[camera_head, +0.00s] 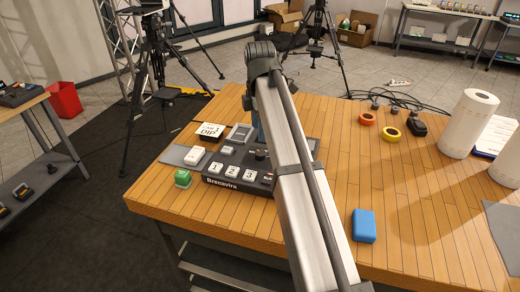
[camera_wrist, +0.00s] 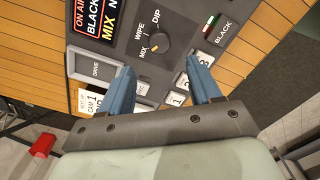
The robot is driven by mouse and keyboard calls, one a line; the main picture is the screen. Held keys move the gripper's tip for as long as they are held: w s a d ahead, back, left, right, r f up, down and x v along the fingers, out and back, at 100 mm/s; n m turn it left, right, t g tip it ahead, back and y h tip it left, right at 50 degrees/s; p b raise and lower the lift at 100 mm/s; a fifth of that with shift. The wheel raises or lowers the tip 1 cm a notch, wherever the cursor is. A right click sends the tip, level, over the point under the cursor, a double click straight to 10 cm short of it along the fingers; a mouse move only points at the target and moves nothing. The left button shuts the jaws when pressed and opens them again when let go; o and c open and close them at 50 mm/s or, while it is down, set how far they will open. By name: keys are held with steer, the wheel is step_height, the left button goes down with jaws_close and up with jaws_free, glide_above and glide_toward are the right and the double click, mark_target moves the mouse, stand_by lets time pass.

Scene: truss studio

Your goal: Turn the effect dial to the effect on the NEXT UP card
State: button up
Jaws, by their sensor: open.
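The effect dial (camera_wrist: 160,42) is a round black knob on the dark switcher panel (camera_wrist: 185,22), with MIX, WIPE and DIP printed around it. Its orange mark faces the MIX label. The NEXT UP card (camera_head: 210,132) stands behind the panel and reads CAM 1, DIP. In the wrist view the card (camera_wrist: 92,101) is partly hidden by my left finger. My gripper (camera_wrist: 160,68) is open and empty, its blue fingers spread apart, with the dial beyond the gap between the tips and not held. In the head view my arm hides much of the gripper and panel.
Numbered white buttons (camera_head: 231,171) line the panel's front, and a lit display (camera_wrist: 95,20) is on it. A green block (camera_head: 183,178) sits by the table's left edge. A blue block (camera_head: 364,226), tape rolls (camera_head: 391,134) and paper rolls (camera_head: 468,122) are to the right. Bare wood lies between.

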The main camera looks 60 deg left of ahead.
mark_target(260, 152)
step_height(260, 152, down, 9)
steer(key=shift+r, duration=0.1)
stand_by(0.3)
steer(key=c, duration=1)
